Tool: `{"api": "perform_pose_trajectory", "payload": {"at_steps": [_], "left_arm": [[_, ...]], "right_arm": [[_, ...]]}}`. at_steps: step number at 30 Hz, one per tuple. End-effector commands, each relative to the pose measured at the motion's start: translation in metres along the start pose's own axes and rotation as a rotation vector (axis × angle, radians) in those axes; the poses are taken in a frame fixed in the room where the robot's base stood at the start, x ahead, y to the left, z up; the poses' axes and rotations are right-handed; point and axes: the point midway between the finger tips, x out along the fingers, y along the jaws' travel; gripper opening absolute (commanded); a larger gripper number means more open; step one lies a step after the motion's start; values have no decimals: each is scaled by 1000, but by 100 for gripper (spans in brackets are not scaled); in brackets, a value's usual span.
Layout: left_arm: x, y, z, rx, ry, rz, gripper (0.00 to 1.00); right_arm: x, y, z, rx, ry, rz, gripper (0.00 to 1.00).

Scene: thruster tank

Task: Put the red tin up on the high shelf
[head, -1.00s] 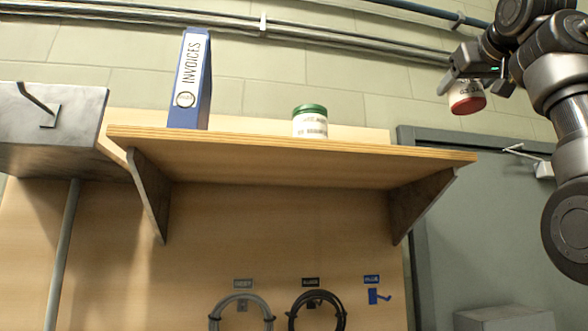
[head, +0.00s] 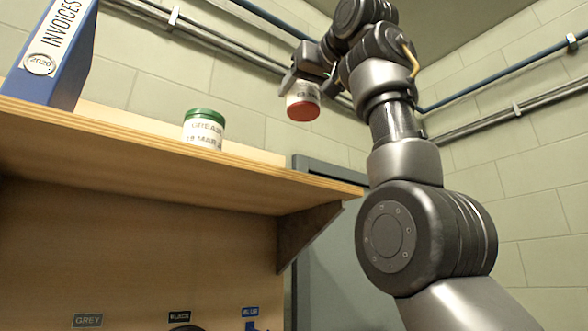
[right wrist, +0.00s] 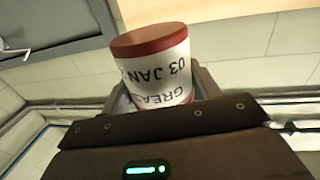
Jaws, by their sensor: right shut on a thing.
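The red tin (head: 303,101) is white with a red end and printed lettering. My right gripper (head: 304,88) is shut on it and holds it in the air, above the level of the high shelf and near its right end. In the head view the red end points down. In the right wrist view the tin (right wrist: 157,75) sits between the fingers, with "GREASE" and "03 JAN" on its label. The high shelf (head: 150,146) is a wooden board on a bracket. My left gripper is not in view.
A green-lidded grease tin (head: 203,132) stands on the shelf, and a blue INVOICES binder (head: 55,55) stands at its left. The shelf's right end looks bare. A grey bracket (head: 305,232) is below. Pipes (head: 225,50) run along the wall. A grey door (head: 335,230) is behind.

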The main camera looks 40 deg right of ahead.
Motion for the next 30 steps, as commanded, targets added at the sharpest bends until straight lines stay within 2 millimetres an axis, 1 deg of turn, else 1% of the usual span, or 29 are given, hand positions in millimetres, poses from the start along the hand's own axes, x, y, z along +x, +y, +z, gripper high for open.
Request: {"api": "perform_pose_trajectory", "payload": {"at_steps": [1, 6, 7, 9, 12, 15, 18, 24, 26, 30], "left_arm": [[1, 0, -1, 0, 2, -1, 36], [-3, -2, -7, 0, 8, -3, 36], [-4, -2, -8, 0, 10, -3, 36], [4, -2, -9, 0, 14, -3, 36], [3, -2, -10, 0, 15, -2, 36], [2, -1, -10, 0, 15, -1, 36], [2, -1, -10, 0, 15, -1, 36], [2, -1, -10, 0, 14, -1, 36], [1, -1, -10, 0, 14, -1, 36], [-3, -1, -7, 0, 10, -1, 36]], "right_arm": [[13, 9, 8, 3, -3, 2, 33], [50, 35, 26, 4, -2, 4, 33], [56, 39, 31, 3, -2, 4, 33], [64, 44, 50, 2, 0, 3, 33], [75, 51, 65, 2, 0, 3, 33], [82, 55, 75, 1, 1, 3, 33], [86, 57, 80, 1, 1, 2, 33], [89, 60, 84, 1, 0, 3, 33], [93, 62, 91, 2, -1, 4, 33], [92, 61, 105, 2, 1, 3, 33]]}}
